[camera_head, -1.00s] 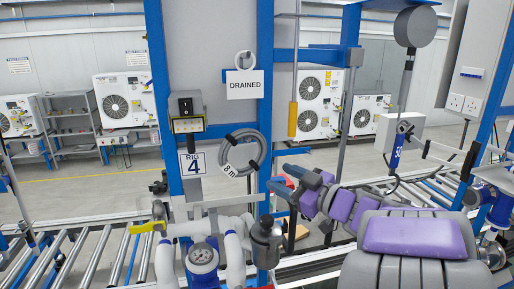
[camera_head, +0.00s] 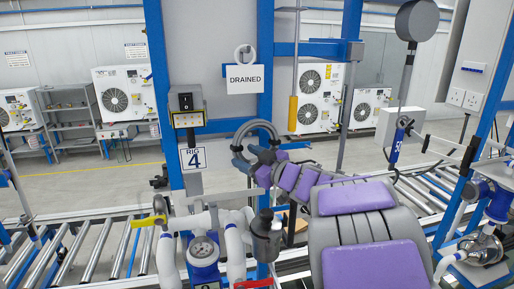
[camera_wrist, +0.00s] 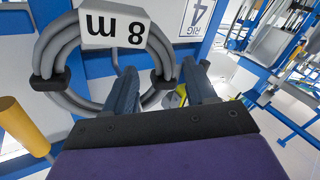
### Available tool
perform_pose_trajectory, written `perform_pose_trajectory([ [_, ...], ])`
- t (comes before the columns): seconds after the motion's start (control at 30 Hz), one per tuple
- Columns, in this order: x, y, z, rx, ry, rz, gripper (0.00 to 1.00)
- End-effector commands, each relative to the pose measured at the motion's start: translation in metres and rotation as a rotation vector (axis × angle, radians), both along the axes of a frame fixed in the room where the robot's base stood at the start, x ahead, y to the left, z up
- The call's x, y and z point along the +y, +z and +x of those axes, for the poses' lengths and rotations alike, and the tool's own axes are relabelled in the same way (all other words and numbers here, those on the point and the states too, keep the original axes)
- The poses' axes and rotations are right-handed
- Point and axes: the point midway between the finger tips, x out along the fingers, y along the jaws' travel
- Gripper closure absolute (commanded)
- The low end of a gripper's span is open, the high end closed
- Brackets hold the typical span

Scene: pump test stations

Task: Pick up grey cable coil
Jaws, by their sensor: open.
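The grey cable coil (camera_head: 268,124) hangs on the blue upright to the right of the RIG 4 sign; my gripper and arm hide its lower part in the head view. In the wrist view, the coil (camera_wrist: 60,52) shows as a thick ring with dark clips and a white "8 m" tag (camera_wrist: 113,27). My gripper (camera_head: 253,157) is at the coil. In the wrist view, the gripper (camera_wrist: 160,68) is open, and one side of the ring with a dark clip shows between its two blue-grey fingers. Whether they touch it cannot be told.
A switch box (camera_head: 187,107) is at the left.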

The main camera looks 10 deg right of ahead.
Motion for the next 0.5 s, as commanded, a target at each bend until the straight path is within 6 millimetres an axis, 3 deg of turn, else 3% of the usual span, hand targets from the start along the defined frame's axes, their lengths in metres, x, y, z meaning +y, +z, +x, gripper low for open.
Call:
perform_pose_trajectory([
  [0.3,0.022,-0.002,0.035,0.001,0.005,0.000,0.44],
  [0.5,0.024,-0.002,0.041,0.000,0.000,0.000,0.44],
])
